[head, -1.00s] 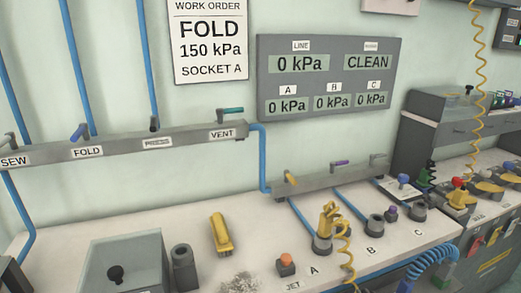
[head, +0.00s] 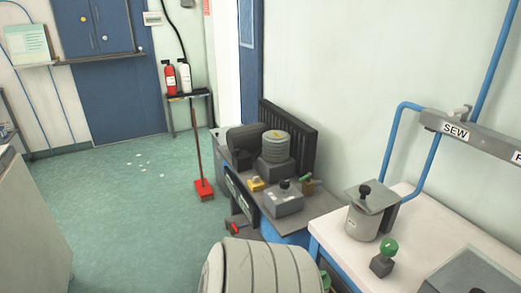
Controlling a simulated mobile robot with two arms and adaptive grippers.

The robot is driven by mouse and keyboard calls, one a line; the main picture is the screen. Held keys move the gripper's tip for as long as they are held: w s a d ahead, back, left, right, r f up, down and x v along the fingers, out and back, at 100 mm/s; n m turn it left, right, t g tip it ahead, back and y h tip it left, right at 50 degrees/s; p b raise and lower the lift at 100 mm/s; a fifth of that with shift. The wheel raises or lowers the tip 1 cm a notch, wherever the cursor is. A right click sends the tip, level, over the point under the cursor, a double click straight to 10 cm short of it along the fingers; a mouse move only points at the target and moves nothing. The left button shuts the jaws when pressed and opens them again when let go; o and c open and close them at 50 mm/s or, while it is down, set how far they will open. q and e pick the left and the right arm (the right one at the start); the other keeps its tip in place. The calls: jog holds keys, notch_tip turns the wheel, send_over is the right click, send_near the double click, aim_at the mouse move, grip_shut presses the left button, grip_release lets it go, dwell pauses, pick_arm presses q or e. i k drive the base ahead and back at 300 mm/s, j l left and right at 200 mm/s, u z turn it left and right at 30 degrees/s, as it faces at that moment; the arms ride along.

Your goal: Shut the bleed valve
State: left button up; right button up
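No part in view carries a label naming it the bleed valve, so I cannot tell which it is. At centre, a compressor-like machine (head: 276,150) stands by the wall. On its top are a small yellow fitting (head: 256,184), a grey box (head: 284,203) with a black knob, and a small fitting with a green handle (head: 305,179). Low on its front is a red part (head: 235,228), partly hidden. Whether any of these is open or shut is too small to tell. Neither gripper shows.
A large pale ribbed cylinder (head: 260,268) blocks the bottom centre. A white bench (head: 340,245) holds a grey canister (head: 363,222) and green-knobbed block (head: 382,262) at right. A red broom (head: 203,188) stands left of the machine. Green floor (head: 120,205) is open at left.

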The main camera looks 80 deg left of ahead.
aim_at(308, 176)
jog(key=j+u, duration=0.1)
jog(key=u, duration=2.2)
